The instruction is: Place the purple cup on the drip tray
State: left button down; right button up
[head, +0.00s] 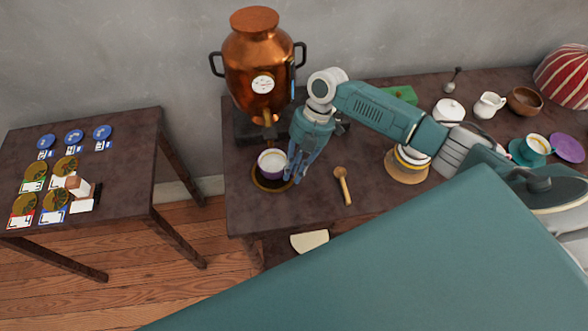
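The purple cup (271,163), with a pale inside, stands upright at the drip tray (259,184), a dark round plate with a gold rim. The tray's front edge shows below the cup; the cup hides much of the rest. Both are under the tap of the copper samovar (252,62). My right gripper (294,174) points down at the cup's right side, very close to it or touching. I cannot tell whether its fingers are closed on the cup. My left gripper is not in view.
A wooden spoon (343,185) lies right of the gripper. A white lidded pot (448,111), a creamer (488,105), a brown bowl (524,100) and a teal cup (535,146) stand farther right. A side table (120,136) holds blue and brown discs.

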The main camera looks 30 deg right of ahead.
jog(key=shift+r, duration=0.15)
jog(key=b+v, duration=0.1)
jog(key=v, duration=1.1)
jog(key=shift+b, duration=0.35)
